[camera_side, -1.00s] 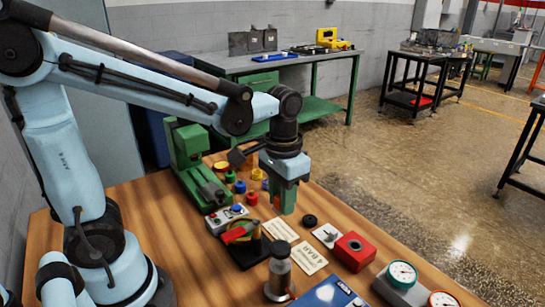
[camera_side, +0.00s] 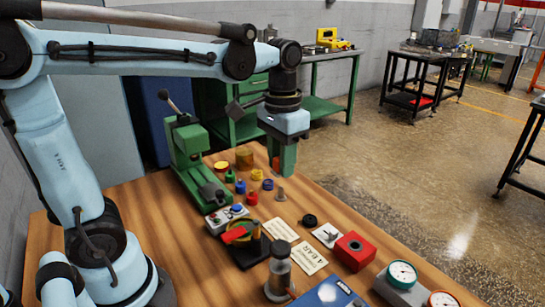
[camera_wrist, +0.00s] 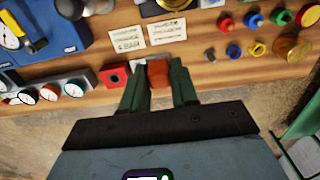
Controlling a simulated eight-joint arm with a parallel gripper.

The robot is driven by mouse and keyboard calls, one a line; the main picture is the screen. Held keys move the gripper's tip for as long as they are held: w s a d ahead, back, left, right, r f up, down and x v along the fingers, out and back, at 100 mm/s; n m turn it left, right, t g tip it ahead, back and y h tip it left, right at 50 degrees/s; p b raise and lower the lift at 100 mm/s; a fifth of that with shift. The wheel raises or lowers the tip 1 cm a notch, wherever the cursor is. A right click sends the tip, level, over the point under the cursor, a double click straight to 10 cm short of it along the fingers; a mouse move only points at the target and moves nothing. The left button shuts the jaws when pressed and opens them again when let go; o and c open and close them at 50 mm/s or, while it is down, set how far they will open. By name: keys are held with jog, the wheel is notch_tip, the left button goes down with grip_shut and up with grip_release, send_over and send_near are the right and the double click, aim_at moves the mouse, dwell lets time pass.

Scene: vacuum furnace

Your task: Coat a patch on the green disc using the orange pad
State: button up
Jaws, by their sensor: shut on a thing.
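My gripper (camera_side: 284,162) is raised above the far right edge of the wooden table, fingers pointing down. In the wrist view, its green fingers (camera_wrist: 158,84) are shut on an orange-brown block (camera_wrist: 157,72), which seems to be the orange pad. A small reddish part of it (camera_side: 276,162) shows beside the fingers in the side view. A small round green piece (camera_side: 230,177), possibly the green disc, stands on the table left of my gripper and apart from it. It also shows at the upper right of the wrist view (camera_wrist: 280,17).
Small red (camera_side: 252,199), blue (camera_side: 240,187) and yellow (camera_side: 257,175) pieces and a brass cylinder (camera_side: 244,158) stand around the green piece. A green machine with a lever (camera_side: 188,150) stands left. Cards, a red block (camera_side: 354,250) and gauges (camera_side: 402,274) occupy the front right.

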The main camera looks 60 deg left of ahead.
dwell(0.5)
jog(key=w+a+f+n, duration=0.2)
jog(key=w+a+n, duration=0.35)
jog(key=a, duration=0.45)
jog(key=n, duration=1.3)
send_near(221, 164)
jog(key=shift+a+f+m, duration=0.1)
jog(key=shift+m, duration=0.15)
jog(key=shift+f, duration=2.75)
jog(key=shift+f, duration=0.6)
notch_tip(221, 164, up, 7)
